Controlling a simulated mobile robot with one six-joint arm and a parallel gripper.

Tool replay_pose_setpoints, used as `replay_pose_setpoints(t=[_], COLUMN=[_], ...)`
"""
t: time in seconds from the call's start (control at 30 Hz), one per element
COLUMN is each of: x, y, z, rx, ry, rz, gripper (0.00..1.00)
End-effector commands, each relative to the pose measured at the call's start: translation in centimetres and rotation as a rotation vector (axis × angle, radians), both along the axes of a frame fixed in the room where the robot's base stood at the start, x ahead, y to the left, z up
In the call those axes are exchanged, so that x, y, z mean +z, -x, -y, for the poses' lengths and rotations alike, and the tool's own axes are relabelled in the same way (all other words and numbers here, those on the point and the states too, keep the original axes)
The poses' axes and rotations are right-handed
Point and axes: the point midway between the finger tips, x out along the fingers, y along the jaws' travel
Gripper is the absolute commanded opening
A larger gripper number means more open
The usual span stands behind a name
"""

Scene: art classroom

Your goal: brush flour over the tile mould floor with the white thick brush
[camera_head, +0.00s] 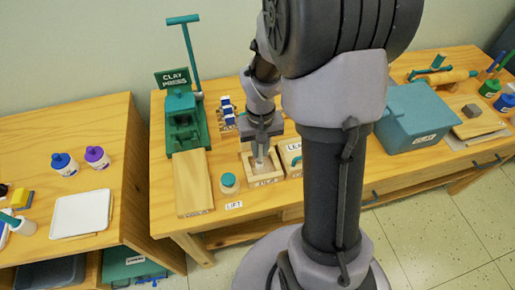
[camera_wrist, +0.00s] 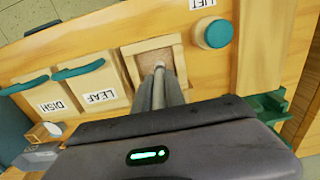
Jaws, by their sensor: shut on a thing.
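The tile mould is a shallow square wooden frame (camera_head: 246,170) on the wooden table, left of the LEAF-labelled box. It also shows in the wrist view (camera_wrist: 128,52), with a pale brownish floor. My gripper (camera_head: 258,152) points down over the mould and is shut on a slim item, seemingly the white brush (camera_wrist: 159,64). Only a small pale tip of it shows beyond the grey fingers in the wrist view; the rest is hidden by the gripper. The tip is over the mould floor, near it; I cannot tell if it touches. No flour can be made out clearly.
The LEAF box (camera_wrist: 93,85) and DISH box (camera_wrist: 38,95) stand beside the mould. A teal-topped round knob (camera_head: 228,181) marked LIFT is on its other side. The green clay press (camera_head: 183,120) is at left, a teal bin (camera_head: 412,118) at right.

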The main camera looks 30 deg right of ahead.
Motion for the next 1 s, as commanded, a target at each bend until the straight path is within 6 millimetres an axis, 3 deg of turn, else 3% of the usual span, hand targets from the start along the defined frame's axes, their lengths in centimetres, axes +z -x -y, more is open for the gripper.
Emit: replay_pose_setpoints(t=[0.6,1.0], x=[0.0,0.0], y=[0.6,0.4], z=[1.9,1.5], rx=[0.001,0.003], ry=[0.0,0.0], rz=[0.0,0.0], gripper=[0.0,0.0])
